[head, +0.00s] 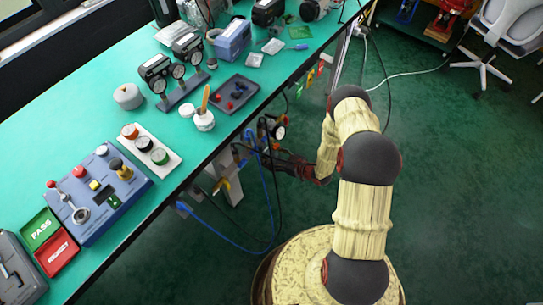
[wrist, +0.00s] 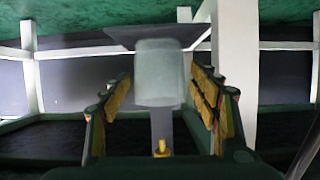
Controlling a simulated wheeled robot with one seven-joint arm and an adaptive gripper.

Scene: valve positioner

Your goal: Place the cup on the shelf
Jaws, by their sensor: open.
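In the wrist view, a pale grey-green cylinder (wrist: 158,75), which looks like the cup, shows in the gap between the fingers of my gripper (wrist: 163,100). The fingers, with yellow pads, stand open on either side of it. I cannot tell how deep between them it is; they do not look closed on it. A dark flat plate (wrist: 130,37) shows at the cylinder's upper end. In the head view my gripper is low beside the table's front edge, partly lost among cables and fittings, and the cup cannot be picked out there. No shelf is clearly identifiable.
The green table (head: 75,125) carries a control box (head: 98,190), a dark tray (head: 233,92) and a white pot (head: 204,121). Blue cables (head: 232,240) hang near my arm by the table's side. A pale post (wrist: 236,60) stands right of the cylinder. Floor at right is open.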

